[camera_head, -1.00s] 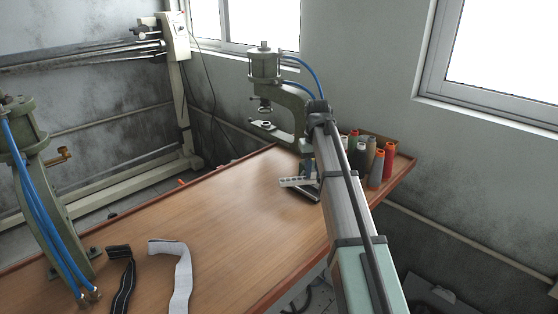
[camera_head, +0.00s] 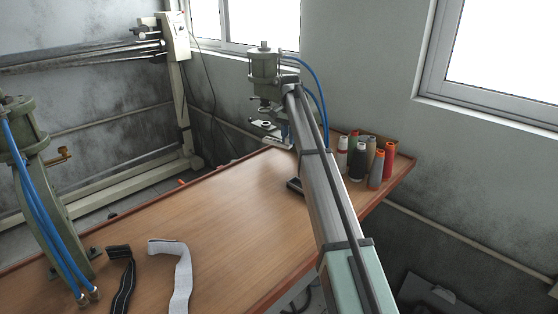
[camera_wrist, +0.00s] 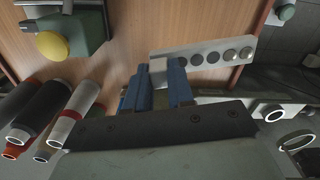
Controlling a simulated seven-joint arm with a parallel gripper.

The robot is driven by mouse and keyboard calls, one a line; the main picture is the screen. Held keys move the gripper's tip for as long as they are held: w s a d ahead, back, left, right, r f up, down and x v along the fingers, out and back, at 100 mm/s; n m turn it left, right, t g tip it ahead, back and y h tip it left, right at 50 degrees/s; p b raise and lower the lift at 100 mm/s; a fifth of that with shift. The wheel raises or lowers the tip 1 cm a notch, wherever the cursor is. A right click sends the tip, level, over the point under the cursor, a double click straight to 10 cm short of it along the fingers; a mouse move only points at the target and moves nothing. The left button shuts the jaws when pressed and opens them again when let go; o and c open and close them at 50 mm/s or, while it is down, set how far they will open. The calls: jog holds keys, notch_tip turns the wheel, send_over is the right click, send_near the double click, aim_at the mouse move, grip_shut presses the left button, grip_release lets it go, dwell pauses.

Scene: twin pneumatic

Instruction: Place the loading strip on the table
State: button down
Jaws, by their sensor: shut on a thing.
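The loading strip (camera_wrist: 207,57) is a pale flat bar with a row of several round dark studs. In the wrist view its left end sits between the blue fingers of my gripper (camera_wrist: 158,80), which is shut on it. The studded end sticks out to the right, with the wooden table (camera_wrist: 135,25) behind it. In the head view my arm hides most of the gripper, and the strip is hard to tell apart from the press's lower arm. The table (camera_head: 220,210) stretches below and to the left.
A green press (camera_head: 265,70) with blue hoses stands close by my gripper. Several thread spools (camera_head: 376,168) stand at the right. A dark item (camera_head: 294,187) lies beside my arm. Black and white straps (camera_head: 172,262) lie in front. The table's middle is clear.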

jog(key=shift+w+f+m, duration=0.45)
jog(key=shift+w+f, duration=0.1)
jog(key=shift+f, duration=0.9)
jog(key=shift+w+f+m, duration=0.4)
jog(key=shift+w+f, duration=0.15)
jog(key=shift+f, duration=0.95)
jog(key=shift+w+f+m, duration=0.45)
jog(key=shift+w+f, duration=0.1)
jog(key=shift+f, duration=0.9)
jog(key=shift+f, duration=0.1)
jog(key=c, duration=1)
grip_release()
notch_tip(320, 180, up, 12)
jog(key=shift+r, duration=0.1)
